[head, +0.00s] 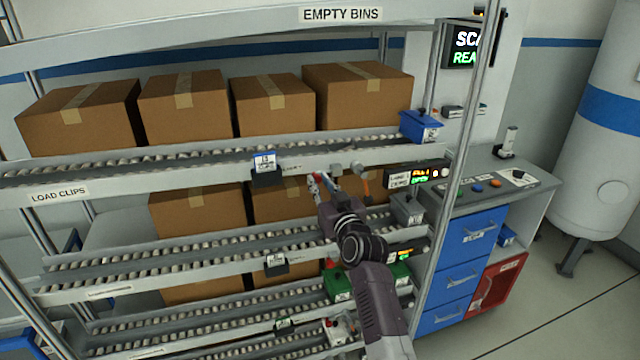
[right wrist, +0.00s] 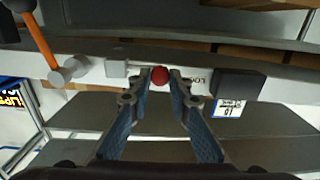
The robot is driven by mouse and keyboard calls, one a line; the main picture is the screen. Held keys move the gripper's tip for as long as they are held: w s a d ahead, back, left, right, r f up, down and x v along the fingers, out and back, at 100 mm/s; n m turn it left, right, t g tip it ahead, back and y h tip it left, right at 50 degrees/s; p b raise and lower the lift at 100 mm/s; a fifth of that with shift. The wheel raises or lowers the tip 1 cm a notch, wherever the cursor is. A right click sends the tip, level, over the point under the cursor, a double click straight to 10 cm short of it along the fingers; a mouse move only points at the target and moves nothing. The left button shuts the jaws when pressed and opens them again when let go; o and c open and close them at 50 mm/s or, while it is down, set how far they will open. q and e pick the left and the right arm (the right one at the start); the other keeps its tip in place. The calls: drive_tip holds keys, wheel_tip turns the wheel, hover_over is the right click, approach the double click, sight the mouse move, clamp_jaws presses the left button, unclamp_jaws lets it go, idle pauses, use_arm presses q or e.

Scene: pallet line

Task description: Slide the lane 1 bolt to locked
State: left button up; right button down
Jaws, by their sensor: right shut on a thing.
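The lane 1 bolt shows as a red round knob (right wrist: 159,76) on the pale front rail of the upper roller lane. My right gripper (right wrist: 161,82) has its two fingers closed on either side of the knob. In the head view my right gripper (head: 318,182) reaches the rail from below and hides most of the knob. A grey block (right wrist: 117,68) on the rail stands apart from the knob; in the head view it (head: 337,169) is just right of my fingertips. The lane display (head: 420,176) shows green text that looks like OPEN. My left gripper is out of view.
An orange-handled lever (head: 366,187) hangs right of the grey block. A black card holder (head: 266,177) is on the rail to the left. Cardboard boxes (head: 185,105) stand on the upper lane. A blue bin (head: 421,126) sits at its right end. More roller lanes lie below.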

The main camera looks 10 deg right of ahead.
sight(332, 171)
drive_tip(key=shift+d, duration=0.15)
drive_tip(key=d, duration=0.1)
drive_tip(key=d+b, duration=0.1)
drive_tip(key=d, duration=0.1)
drive_tip(key=d+b, duration=0.1)
drive_tip(key=shift+w+d, duration=0.35)
drive_tip(key=shift+a, duration=0.1)
drive_tip(key=c, duration=2.1)
unclamp_jaws()
drive_tip(key=o, duration=0.3)
drive_tip(key=shift+d, duration=0.2)
drive_tip(key=shift+o, duration=0.2)
drive_tip(key=shift+a, duration=0.1)
